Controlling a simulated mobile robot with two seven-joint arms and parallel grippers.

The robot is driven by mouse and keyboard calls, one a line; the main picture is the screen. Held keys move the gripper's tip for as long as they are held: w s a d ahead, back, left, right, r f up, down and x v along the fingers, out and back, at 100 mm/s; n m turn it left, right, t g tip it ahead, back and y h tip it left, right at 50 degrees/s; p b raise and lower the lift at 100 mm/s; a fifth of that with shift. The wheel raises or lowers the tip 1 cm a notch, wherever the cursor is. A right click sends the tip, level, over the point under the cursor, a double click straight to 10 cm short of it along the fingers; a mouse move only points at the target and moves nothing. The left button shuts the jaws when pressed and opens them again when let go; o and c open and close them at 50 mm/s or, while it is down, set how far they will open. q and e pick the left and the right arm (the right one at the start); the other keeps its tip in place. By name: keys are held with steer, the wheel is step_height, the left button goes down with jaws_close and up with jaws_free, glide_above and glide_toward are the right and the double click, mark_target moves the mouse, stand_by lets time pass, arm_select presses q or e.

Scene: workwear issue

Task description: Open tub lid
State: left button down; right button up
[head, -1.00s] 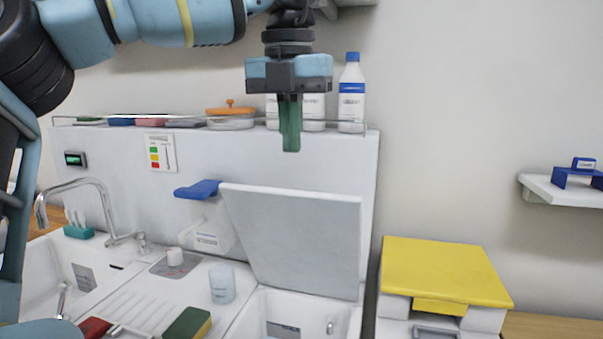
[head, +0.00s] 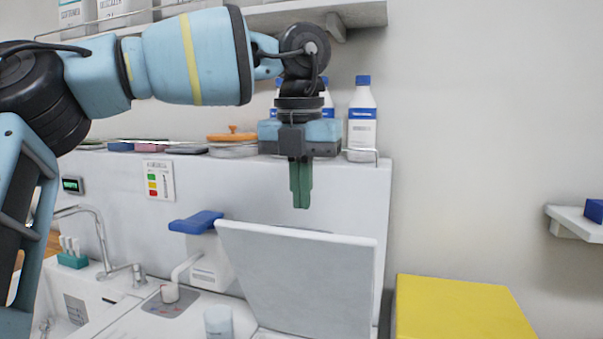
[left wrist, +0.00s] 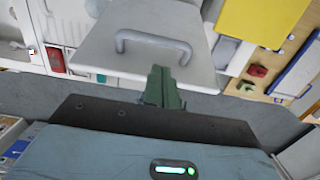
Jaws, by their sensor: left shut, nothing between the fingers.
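The grey tub lid (head: 300,275) stands raised and tilted in the head view, low centre. Its upper edge faces up, and the tub below it is mostly out of view. In the left wrist view the lid (left wrist: 200,62) shows a grey bar handle (left wrist: 153,42). My left gripper (head: 301,203) has green fingers pressed together with nothing between them. It points down just above the lid's top edge in the head view; whether it touches the lid cannot be told. Its fingers also show in the left wrist view (left wrist: 162,75). My right gripper is not in view.
Behind are a back panel and a rail shelf with white bottles (head: 361,115) and an orange-lidded dish (head: 232,140). A blue-topped dispenser (head: 208,265) and a tap (head: 100,235) stand left. A yellow-topped box (head: 460,308) is at right. The wall above it is bare.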

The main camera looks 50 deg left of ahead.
arm_select(q)
steer(key=shift+w+a+f, duration=0.1)
steer(key=shift+f, duration=1.2)
steer(key=shift+w+f, duration=0.1)
steer(key=shift+f, duration=1.15)
